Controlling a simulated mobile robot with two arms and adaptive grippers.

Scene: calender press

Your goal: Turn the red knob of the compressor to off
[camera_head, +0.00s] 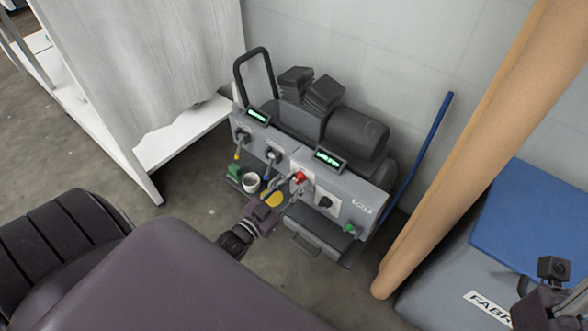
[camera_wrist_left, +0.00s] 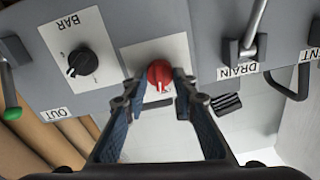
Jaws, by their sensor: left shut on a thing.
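The compressor (camera_head: 345,190) is a grey unit with a front panel against the wall. Its red knob (camera_head: 299,178) is on the panel, below a lit green display. In the left wrist view the red knob (camera_wrist_left: 160,75) is round with a small white mark at its lower edge. My left gripper (camera_head: 284,186) reaches the panel from the lower left. In the left wrist view its fingertips (camera_wrist_left: 159,83) are at both sides of the knob, shut on it. Part of my right arm shows at the lower right of the head view; its fingertips are not visible.
A black BAR dial (camera_wrist_left: 83,61) and a DRAIN lever (camera_wrist_left: 249,35) flank the knob. A green handle (camera_head: 350,228) is at the panel's right end. A white cup (camera_head: 251,182) stands left of my gripper.

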